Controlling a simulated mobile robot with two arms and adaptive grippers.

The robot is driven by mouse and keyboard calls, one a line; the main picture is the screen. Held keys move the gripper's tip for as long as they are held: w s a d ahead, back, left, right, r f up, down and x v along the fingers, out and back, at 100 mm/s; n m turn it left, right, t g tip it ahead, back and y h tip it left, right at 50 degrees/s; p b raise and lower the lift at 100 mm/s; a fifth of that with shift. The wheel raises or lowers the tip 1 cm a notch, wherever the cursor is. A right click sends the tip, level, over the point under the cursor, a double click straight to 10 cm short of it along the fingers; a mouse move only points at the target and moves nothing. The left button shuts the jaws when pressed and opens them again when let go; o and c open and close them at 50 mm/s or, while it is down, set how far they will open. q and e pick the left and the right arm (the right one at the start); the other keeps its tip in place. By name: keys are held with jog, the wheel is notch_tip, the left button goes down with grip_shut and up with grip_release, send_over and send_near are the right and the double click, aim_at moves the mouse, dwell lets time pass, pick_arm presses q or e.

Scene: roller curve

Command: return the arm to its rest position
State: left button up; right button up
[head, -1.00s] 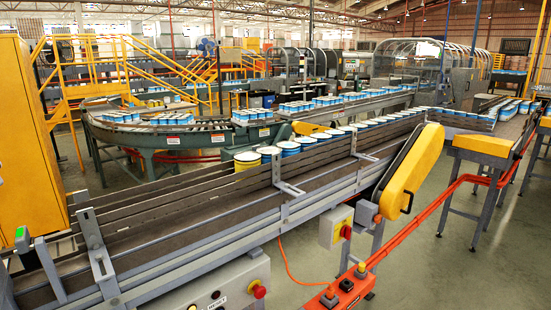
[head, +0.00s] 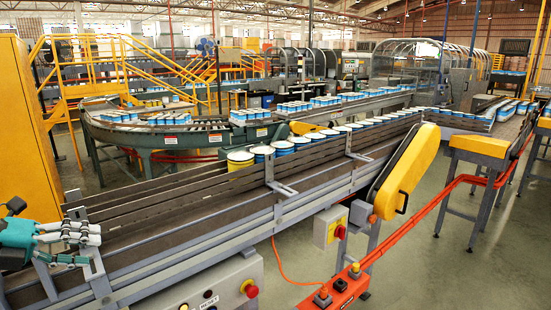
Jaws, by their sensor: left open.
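My left gripper (head: 88,241) shows at the lower left edge of the head view. It is teal with grey fingers pointing right. The fingers are apart and nothing shows between them. It appears in front of the near left end of the conveyor (head: 150,235), beside a grey rail bracket. I cannot tell whether it touches the bracket. My right gripper is not in view.
A line of cans, with a yellow can (head: 240,160) at its front, stands on the conveyor. A control box with a red button (head: 250,288) is at the bottom. An orange pedestal (head: 340,288) stands right of it.

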pick_arm(q)
jog(key=s+f+n+t+y, duration=0.25)
jog(key=f+n+y, duration=0.25)
jog(key=f+n, duration=0.65)
jog(key=s+f+n+t+y, duration=0.2)
jog(key=f+n+t+y, duration=0.25)
jog(key=f+n, duration=0.65)
jog(key=s+d+f+n+g, duration=0.4)
jog(key=s+d+f+g, duration=0.3)
jog(key=s, duration=0.4)
jog(key=s+d+f+n+g, duration=0.3)
jog(key=s+d+f+g, duration=0.15)
jog(key=s+d, duration=0.5)
notch_tip(320, 180, down, 30)
jog(key=s+b, duration=0.2)
jog(key=b, duration=0.3)
jog(key=s+a+f+g+b, duration=0.1)
jog(key=s+a+f+b, duration=0.1)
jog(key=s+f, duration=0.6)
jog(key=s+a+f+g+b, duration=0.1)
jog(key=s+a+f+b, duration=0.1)
jog(key=s+f, duration=0.7)
notch_tip(320, 180, down, 5)
jog(key=shift+f+b, duration=0.1)
jog(key=shift+b, duration=0.4)
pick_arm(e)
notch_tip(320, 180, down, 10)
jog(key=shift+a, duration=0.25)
